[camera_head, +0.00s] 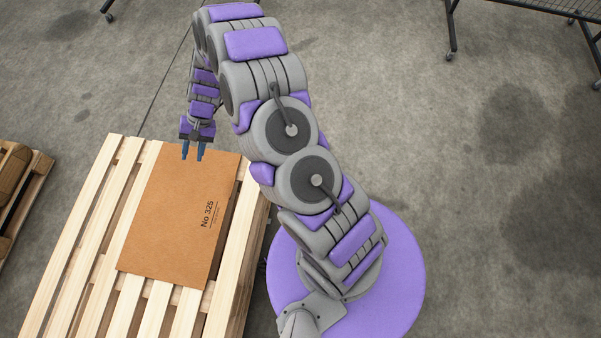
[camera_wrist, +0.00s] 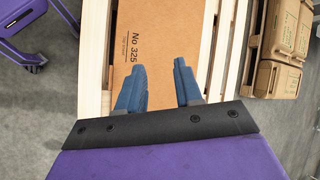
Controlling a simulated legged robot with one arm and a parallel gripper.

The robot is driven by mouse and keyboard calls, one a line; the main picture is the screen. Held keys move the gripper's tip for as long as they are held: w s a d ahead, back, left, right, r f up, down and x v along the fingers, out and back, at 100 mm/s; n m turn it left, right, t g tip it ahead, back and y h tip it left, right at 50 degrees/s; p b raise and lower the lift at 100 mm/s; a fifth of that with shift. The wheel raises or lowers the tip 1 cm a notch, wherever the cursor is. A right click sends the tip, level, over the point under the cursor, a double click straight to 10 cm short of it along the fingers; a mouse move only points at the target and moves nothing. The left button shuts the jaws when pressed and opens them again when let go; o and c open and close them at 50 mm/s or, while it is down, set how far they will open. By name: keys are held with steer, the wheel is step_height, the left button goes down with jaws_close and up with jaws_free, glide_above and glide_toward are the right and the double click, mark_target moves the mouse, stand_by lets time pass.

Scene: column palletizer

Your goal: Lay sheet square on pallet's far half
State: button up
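The sheet (camera_head: 180,205) is a flat brown cardboard rectangle marked "No 325". It lies on the wooden pallet (camera_head: 65,265), with its long sides running roughly along the slats; exact squareness I cannot tell. It covers the middle and far part, with bare slats showing to the left, right and near side. The sheet also shows in the wrist view (camera_wrist: 170,30). My gripper (camera_head: 193,154) is over the sheet's far edge, pointing down. In the wrist view its blue fingers (camera_wrist: 160,85) are apart with nothing gripped between them. Whether the tips touch the sheet is unclear.
Another pallet (camera_head: 38,185) with a brown load stands at the left edge. Brown cartons (camera_wrist: 277,70) show right of the pallet in the wrist view. Dark wheeled frames (camera_head: 452,40) stand at the top right. The concrete floor at right is clear.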

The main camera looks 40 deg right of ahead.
steer(key=s+d+r+n+h, duration=0.1)
steer(key=s+r+n, duration=0.1)
steer(key=s+r, duration=0.65)
steer(key=s+d+r+n+h, duration=0.15)
steer(key=s+r, duration=0.35)
steer(key=r, duration=0.7)
steer(key=s+d+r+h, duration=0.1)
steer(key=s+d+r, duration=0.1)
steer(key=s+d, duration=0.2)
steer(key=s+d+r+h, duration=0.2)
steer(key=s+d+r, duration=0.1)
steer(key=s, duration=0.7)
steer(key=s+d+r+h, duration=0.1)
steer(key=s+d+r, duration=0.1)
steer(key=s+d, duration=0.3)
steer(key=s+n, duration=0.1)
steer(key=s, duration=0.1)
steer(key=shift+s+r, duration=0.3)
steer(key=shift+r, duration=0.1)
steer(key=shift+f+h, duration=0.1)
steer(key=shift+h, duration=0.15)
